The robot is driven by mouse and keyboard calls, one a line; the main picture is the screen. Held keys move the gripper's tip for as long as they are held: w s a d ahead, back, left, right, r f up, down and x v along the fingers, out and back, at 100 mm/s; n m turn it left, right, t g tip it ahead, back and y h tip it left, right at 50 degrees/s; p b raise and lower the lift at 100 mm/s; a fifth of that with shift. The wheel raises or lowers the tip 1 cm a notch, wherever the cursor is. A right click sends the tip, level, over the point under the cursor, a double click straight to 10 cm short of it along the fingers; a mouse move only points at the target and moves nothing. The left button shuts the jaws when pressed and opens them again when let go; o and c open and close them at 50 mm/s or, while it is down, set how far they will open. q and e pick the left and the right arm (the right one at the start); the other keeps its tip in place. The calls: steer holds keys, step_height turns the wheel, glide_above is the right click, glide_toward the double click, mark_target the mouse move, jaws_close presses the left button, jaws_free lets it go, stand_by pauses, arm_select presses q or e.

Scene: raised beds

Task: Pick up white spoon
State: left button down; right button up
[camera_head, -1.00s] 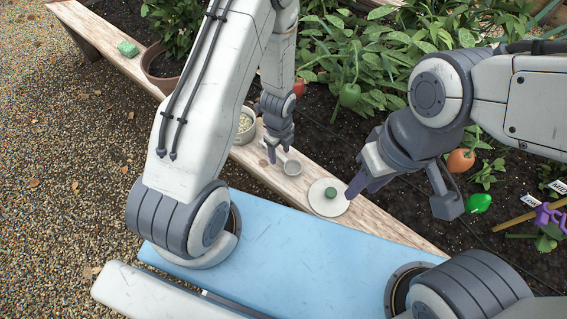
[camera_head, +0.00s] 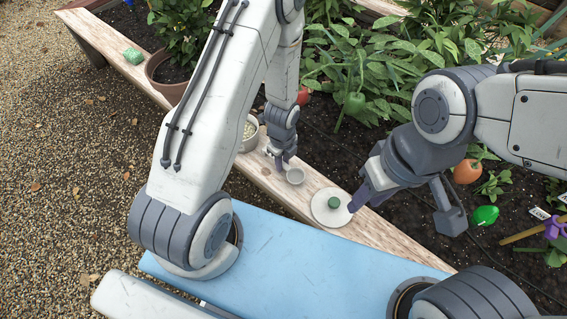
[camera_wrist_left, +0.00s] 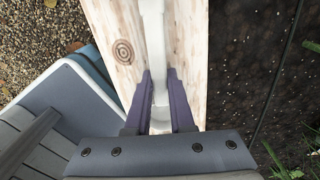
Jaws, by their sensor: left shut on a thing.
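In the left wrist view a white spoon (camera_wrist_left: 156,40) runs upward from between the two purple fingers of my left gripper (camera_wrist_left: 160,88), which are shut on it. Only a pale shaft shows there; the spoon's ends are hard to make out.
The wooden plank (camera_head: 395,240) runs diagonally beside the dark soil bed. A pot of pale bits (camera_head: 249,137) stands behind my left gripper. Leafy plants (camera_head: 350,60) and a green pepper (camera_head: 484,215) are in the bed.

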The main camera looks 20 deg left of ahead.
arm_select(q)
step_height(320, 180, up, 4)
steer(key=p, duration=0.4)
steer(key=shift+r, duration=0.1)
steer(key=s+d+r+p, duration=0.3)
steer(key=d+r+p, duration=0.25)
steer(key=d, duration=0.45)
steer(key=w+a+r+n, duration=0.3)
steer(key=a+r+n, duration=0.3)
steer(key=r+n, duration=0.45)
steer(key=w+a+r+n, duration=0.3)
steer(key=a+r+n, duration=0.35)
steer(key=n, duration=0.65)
step_height(320, 180, up, 10)
steer(key=s+p, duration=0.2)
steer(key=p, duration=1.7)
steer(key=shift+d+r, duration=0.25)
steer(key=shift+d, duration=0.05)
steer(key=shift+m, duration=0.25)
